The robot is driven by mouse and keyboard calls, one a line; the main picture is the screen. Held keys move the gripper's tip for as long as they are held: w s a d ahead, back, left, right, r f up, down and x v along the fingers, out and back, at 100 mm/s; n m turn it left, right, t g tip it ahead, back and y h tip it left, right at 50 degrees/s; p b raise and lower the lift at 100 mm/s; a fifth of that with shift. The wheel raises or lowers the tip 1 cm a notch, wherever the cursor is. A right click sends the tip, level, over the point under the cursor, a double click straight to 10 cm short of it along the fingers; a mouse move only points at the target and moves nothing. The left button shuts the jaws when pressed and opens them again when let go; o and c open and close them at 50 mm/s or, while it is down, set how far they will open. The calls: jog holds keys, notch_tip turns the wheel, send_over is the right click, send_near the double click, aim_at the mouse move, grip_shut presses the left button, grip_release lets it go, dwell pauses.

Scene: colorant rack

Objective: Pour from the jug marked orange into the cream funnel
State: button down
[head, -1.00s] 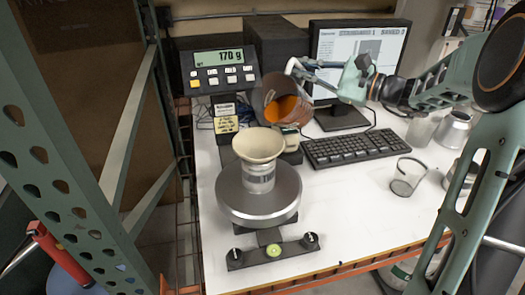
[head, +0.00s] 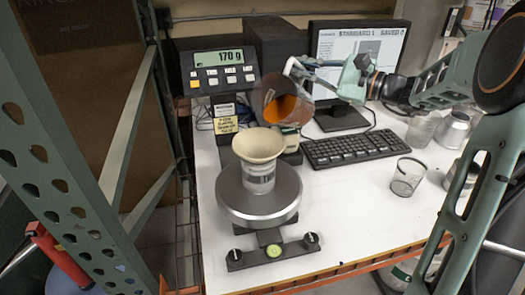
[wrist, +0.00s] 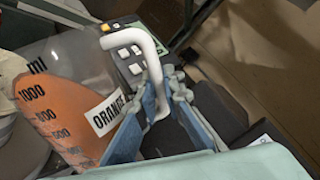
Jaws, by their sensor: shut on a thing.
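The jug marked orange (head: 285,108) is a clear jug with orange liquid, held tilted in the air behind and a little right of the funnel. In the wrist view the jug (wrist: 60,100) shows its ORANGE label, its ml scale and its white handle (wrist: 135,35). My gripper (head: 312,76) is shut on the handle; its fingers also show in the wrist view (wrist: 162,100). The cream funnel (head: 259,145) sits upright in a clear container (head: 259,178) on the round scale pan (head: 232,205). No stream of liquid is visible.
The scale display (head: 219,57) reads 170 g. A keyboard (head: 355,147) and monitor (head: 357,60) stand right of the jug. An empty clear beaker (head: 407,177) and metal cans (head: 452,130) stand at the right. The front middle of the white table (head: 350,220) is clear.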

jog(key=shift+s+a+r+n, duration=0.2)
jog(key=shift+r+n, duration=0.1)
jog(key=shift+r, duration=0.15)
dwell(2.0)
